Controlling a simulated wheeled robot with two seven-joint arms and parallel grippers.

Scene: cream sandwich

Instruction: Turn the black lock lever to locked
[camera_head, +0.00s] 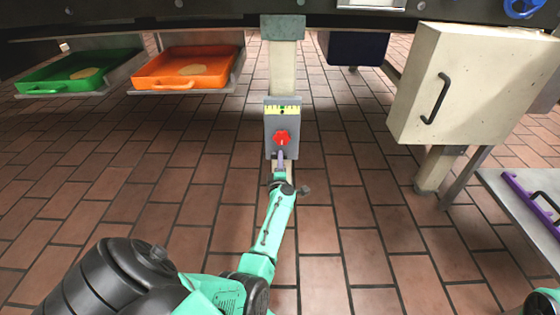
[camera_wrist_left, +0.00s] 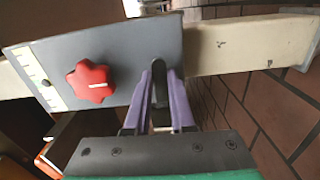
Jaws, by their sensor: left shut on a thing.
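The black lock lever (camera_wrist_left: 160,80) is on the lower part of a grey control panel (camera_wrist_left: 125,50), beside a red knob (camera_wrist_left: 91,82). My left gripper (camera_wrist_left: 161,95) has its two purple fingers shut on either side of the lever. In the head view the same gripper (camera_head: 281,160) is at the panel's lower end, just below the red knob (camera_head: 281,137), and covers the lever there. The grey panel (camera_head: 271,120) is fixed to a pale post. My right gripper is not in view.
A green tray (camera_head: 30,87) and an orange tray (camera_head: 150,82) each hold a flat round piece at the upper left. A cream cabinet (camera_head: 465,85) with a black handle stands at the right. A purple-edged object (camera_head: 525,200) lies on a grey table. The brick floor is clear.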

